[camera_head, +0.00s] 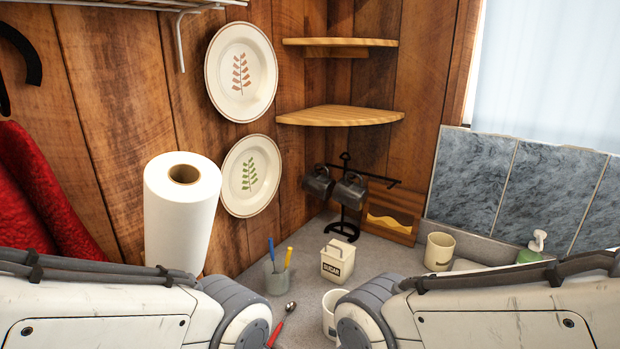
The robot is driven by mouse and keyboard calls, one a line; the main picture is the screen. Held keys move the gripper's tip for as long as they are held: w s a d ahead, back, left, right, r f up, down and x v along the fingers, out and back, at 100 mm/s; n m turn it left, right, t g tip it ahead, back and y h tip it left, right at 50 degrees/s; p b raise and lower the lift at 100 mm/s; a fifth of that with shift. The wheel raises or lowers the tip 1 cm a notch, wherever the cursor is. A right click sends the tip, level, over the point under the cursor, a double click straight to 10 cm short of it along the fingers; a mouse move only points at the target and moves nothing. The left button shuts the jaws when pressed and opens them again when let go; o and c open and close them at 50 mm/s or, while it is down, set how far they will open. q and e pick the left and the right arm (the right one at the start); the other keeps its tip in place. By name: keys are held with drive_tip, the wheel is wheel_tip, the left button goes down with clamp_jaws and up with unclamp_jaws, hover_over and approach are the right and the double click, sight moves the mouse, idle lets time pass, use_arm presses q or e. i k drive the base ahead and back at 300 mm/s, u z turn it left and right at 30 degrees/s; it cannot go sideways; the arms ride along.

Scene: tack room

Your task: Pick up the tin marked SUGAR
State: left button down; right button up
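The tin marked SUGAR (337,262) is a small cream box with a lid and a dark label on its front. It stands upright on the grey counter, near the middle of the view. My two arms come in from the lower left and lower right, with a gap between them below the tin. Neither gripper shows; both are outside the frame. Nothing is seen touching the tin.
A grey cup with pens (277,277) stands just left of the tin. A red-handled spoon (284,322) and a partly hidden white cup (329,312) lie nearer. A black mug stand (346,222) is behind; a cream mug (439,251) is right. A paper roll (181,222) stands left.

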sight(338, 273)
drive_tip(key=u, duration=2.45)
drive_tip(key=k, duration=0.6)
drive_tip(key=z, duration=1.4)
drive_tip(key=i, duration=0.5)
